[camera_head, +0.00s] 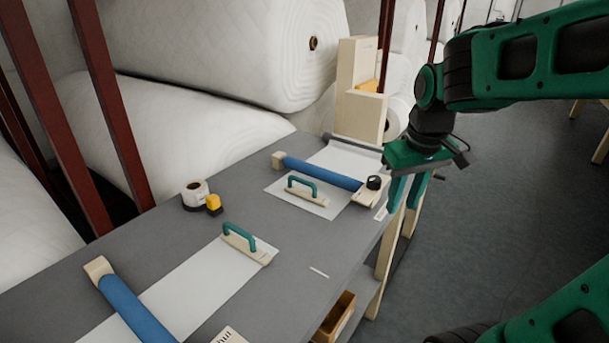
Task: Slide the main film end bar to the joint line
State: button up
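Two white film sheets lie on the grey table, each with a pale end bar carrying a green handle. The near bar (247,244) lies at the end of the near film (190,287). The far bar (306,192) lies on the far film (335,158). I cannot tell which is the main film; the labels are too small or cut off. A short white line (319,272) on the table between the films, near the front edge, may mark the joint. My gripper (403,200) is open and empty, fingers down, beside the table's right edge, apart from both bars.
Blue rollers cross the near film (135,310) and far film (322,173). A small black round item (374,182) sits by the far roller. Dark red posts (108,100) and wadding rolls (250,45) stand behind.

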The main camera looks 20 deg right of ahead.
jog(key=w+a+r+n+t, duration=0.25)
jog(key=w+a+n, duration=0.35)
jog(key=w, duration=0.5)
jog(key=n+y, duration=0.2)
send_near(304, 182)
jog(key=shift+t, duration=0.25)
jog(key=x, duration=0.6)
jog(key=shift+w+a, duration=0.2)
jog(key=shift+w, duration=0.25)
jog(key=shift+w+f, duration=0.25)
jog(key=shift+f, duration=0.4)
jog(key=shift+c, duration=0.3)
